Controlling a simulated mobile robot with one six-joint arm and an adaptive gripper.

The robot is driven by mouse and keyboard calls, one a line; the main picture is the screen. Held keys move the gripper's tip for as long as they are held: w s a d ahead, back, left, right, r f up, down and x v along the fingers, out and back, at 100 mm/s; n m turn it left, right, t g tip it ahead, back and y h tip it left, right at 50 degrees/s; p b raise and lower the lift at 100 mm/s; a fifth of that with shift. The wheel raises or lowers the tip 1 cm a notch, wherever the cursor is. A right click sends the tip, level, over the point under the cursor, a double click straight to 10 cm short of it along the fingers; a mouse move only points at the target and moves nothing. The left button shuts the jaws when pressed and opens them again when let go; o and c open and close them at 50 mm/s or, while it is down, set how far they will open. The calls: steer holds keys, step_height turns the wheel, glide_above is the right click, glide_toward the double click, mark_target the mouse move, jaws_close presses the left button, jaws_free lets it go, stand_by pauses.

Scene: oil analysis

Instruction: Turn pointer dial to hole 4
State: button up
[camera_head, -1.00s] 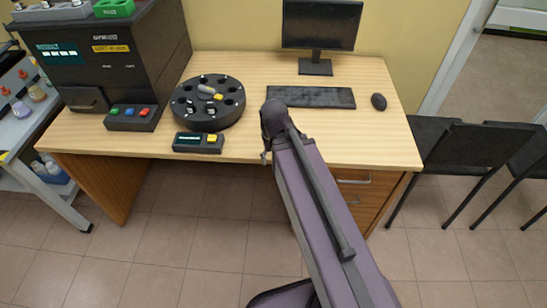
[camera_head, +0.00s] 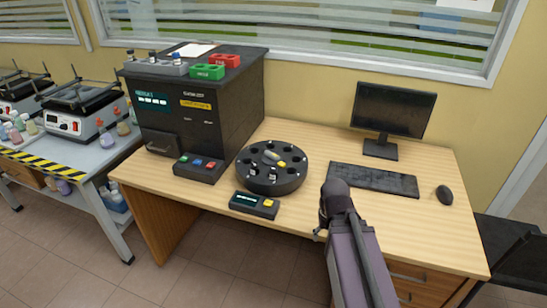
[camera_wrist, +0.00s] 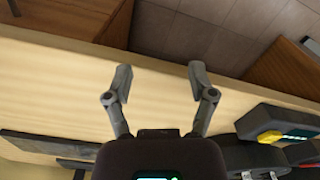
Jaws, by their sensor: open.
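The round black dial (camera_head: 272,184) stands on the wooden desk, with several holes around its top and a few small vials in some of them. A grey pointer (camera_head: 272,155) with a yellow tip (camera_head: 282,164) lies across its middle. Hole numbers are too small to read. My gripper (camera_wrist: 160,78) is open and empty in the wrist view, with its two grey fingers apart above bare desk. In the head view my arm ends right of the dial, apart from it, and hides the fingers. A small control box (camera_head: 254,205) with a yellow button sits in front of the dial.
A large black analyser (camera_head: 212,122) and a button box (camera_head: 200,167) stand left of the dial. A keyboard (camera_head: 373,179), monitor (camera_head: 392,110) and mouse (camera_head: 444,194) are to the right. The front right of the desk (camera_head: 425,235) is clear.

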steer(key=shift+c, duration=0.4)
